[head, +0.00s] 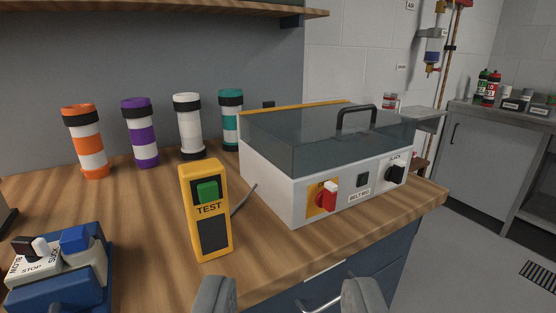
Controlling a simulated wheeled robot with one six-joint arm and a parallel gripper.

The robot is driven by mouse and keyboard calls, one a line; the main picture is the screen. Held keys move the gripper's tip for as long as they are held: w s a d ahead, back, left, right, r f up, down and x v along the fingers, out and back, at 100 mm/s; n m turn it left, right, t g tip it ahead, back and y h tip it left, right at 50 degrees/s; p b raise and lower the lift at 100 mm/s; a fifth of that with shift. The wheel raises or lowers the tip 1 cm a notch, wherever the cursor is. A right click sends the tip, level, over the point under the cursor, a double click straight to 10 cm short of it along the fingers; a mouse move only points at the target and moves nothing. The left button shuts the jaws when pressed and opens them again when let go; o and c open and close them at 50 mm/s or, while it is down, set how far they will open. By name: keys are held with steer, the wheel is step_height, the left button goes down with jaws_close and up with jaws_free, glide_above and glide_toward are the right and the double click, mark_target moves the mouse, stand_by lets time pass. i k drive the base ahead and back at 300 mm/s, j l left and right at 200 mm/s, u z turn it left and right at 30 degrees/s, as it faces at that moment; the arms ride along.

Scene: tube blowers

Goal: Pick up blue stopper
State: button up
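My gripper (288,298) shows at the bottom edge as two grey fingers, wide apart with nothing between them. It is in front of the wooden bench. No piece is plainly recognisable as a blue stopper. The nearest match is a small blue block (76,240) at the lower left, on a blue and grey control box (62,291) with a white "STOP" label and a switch. I cannot tell whether this block is loose or part of the box. It is well left of my gripper.
A yellow "TEST" box (212,242) stands upright in front of a white machine (290,195) with a clear lid. Orange (88,143), purple (143,132), white (188,126) and teal (231,120) banded cylinders line the back. The wooden bench (130,215) has bare room between.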

mark_target(76, 239)
steer(key=l+u, duration=0.1)
steer(key=u, duration=0.6)
steer(key=l+u, duration=0.15)
steer(key=u, duration=0.2)
steer(key=i+l, duration=0.05)
